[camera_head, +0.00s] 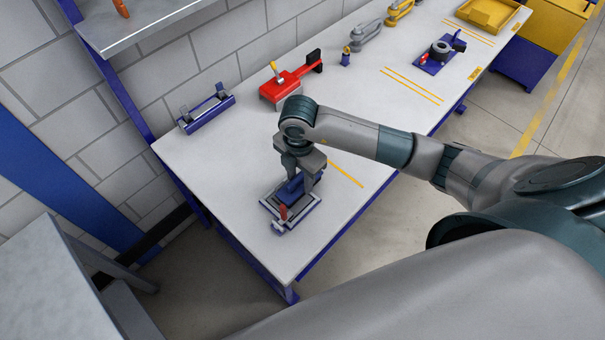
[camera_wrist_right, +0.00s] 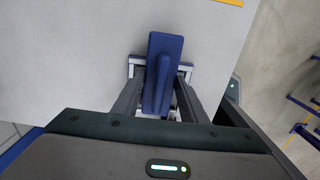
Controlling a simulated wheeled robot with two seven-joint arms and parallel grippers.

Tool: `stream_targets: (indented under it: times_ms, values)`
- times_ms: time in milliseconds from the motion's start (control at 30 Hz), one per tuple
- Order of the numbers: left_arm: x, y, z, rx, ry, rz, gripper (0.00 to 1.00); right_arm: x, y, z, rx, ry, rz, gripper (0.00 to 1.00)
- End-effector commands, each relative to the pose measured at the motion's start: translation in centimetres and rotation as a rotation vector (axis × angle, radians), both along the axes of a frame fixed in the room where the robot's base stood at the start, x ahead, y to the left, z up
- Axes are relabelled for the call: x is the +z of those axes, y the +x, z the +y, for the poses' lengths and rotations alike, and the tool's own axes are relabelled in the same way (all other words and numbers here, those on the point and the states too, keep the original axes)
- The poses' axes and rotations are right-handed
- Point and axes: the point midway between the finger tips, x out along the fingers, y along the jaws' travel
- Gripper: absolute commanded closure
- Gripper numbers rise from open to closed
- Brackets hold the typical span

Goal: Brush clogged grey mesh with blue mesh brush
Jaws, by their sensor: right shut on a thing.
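The blue mesh brush (camera_head: 293,186) is between the fingers of my right gripper (camera_head: 302,176), which points down and is shut on it. In the right wrist view the brush (camera_wrist_right: 165,62) shows as a blue block with a ridge between the fingers of the gripper (camera_wrist_right: 163,95). Below the brush is the framed mesh (camera_head: 274,204), with a pale and blue frame, near the table's front left end. Its grey surface is mostly hidden by the brush and gripper, so I cannot tell whether the bristles touch it. A red-handled clamp (camera_head: 283,212) is at its front edge. My left gripper is not in view.
A blue rack (camera_head: 207,111) and a red tool (camera_head: 285,88) stand along the table's wall side. Farther off are a blue plate with a dark part (camera_head: 440,54) and a yellow tray (camera_head: 487,14).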

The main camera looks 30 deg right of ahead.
Motion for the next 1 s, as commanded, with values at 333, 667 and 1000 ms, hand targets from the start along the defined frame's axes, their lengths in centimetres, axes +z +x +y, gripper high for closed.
stream_targets:
  times_ms: [333, 667, 1000]
  values:
    - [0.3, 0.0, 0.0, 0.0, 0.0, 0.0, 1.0, 0.2, -0.1, 0.0, 0.001, 0.0, 0.002, 0.79]
    - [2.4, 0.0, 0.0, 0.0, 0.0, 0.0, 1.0, 2.9, 0.0, 0.0, 0.0, 0.001, 0.001, 0.79]
    - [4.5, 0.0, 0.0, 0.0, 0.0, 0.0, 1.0, 5.6, 0.0, 0.0, 0.0, 0.001, 0.001, 0.79]
